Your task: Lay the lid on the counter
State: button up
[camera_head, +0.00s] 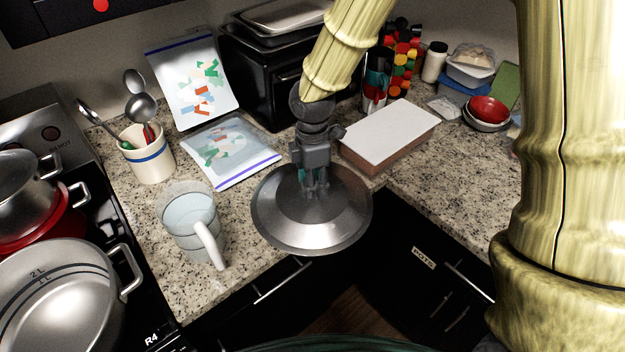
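The lid (310,218) is a round grey metal disc with a raised middle. It shows in the head view in front of the counter (240,270), overlapping its front edge in the picture. My gripper (315,190) is above the lid's centre, fingers pointing down at its top. The fingers appear closed around the lid's knob, which they hide. The lid looks roughly level; I cannot tell whether its underside touches the counter.
A clear measuring jug (190,225) stands left of the lid. A white-topped box (390,130) lies behind right. A utensil crock (147,152) and a plastic bag (222,148) are behind left. Pots (60,295) sit on the stove. Bare counter shows at right (440,170).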

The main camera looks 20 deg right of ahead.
jog(key=shift+o, duration=0.5)
jog(key=shift+s+r, duration=0.1)
notch_tip(320, 180, up, 12)
jog(key=b, duration=0.1)
jog(key=shift+b, duration=0.3)
dwell(1.5)
